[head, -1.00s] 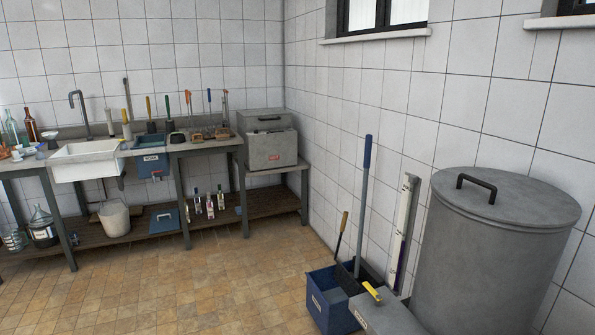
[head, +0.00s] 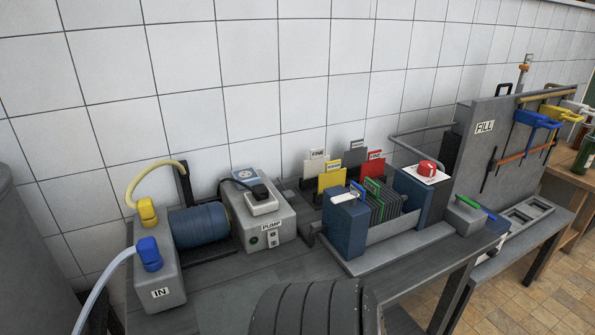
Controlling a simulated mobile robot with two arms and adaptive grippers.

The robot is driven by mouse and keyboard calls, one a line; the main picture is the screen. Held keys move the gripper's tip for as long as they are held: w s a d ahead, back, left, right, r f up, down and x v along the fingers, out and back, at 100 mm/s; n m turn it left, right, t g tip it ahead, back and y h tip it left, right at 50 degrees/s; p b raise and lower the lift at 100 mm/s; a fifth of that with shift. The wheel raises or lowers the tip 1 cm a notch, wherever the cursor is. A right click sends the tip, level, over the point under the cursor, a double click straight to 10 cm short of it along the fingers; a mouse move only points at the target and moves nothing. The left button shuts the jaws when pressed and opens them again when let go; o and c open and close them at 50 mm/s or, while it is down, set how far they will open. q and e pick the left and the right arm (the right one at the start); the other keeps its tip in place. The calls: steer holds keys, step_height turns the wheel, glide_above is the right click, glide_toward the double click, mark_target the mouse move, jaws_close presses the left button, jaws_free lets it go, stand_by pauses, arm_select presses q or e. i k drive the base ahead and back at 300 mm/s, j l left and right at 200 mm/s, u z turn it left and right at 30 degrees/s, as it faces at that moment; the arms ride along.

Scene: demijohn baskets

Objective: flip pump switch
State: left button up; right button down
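The pump unit is a grey box (head: 257,208) labelled PUMP, standing on the left part of a grey bench against the tiled wall. On its front are a small light-coloured switch (head: 273,239) and a round green spot (head: 253,241). The switch is too small to tell its position. A black plug (head: 260,191) sits on a white block on top of the box. A blue cylinder (head: 200,225) lies beside it, next to a grey block (head: 158,280) labelled IN. Neither of my grippers is in view.
A yellow hose (head: 150,173) and a pale hose (head: 103,287) join the IN block. Right of the pump stands a filter press (head: 347,225) with a red knob (head: 427,168). Further right is a FILL panel (head: 485,127). Bare bench top (head: 225,288) lies before the pump.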

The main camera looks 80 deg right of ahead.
mark_target(273, 234)
steer(key=z, duration=2.3)
steer(key=k+j+z, duration=0.15)
steer(key=j, duration=0.5)
steer(key=i+j, duration=0.05)
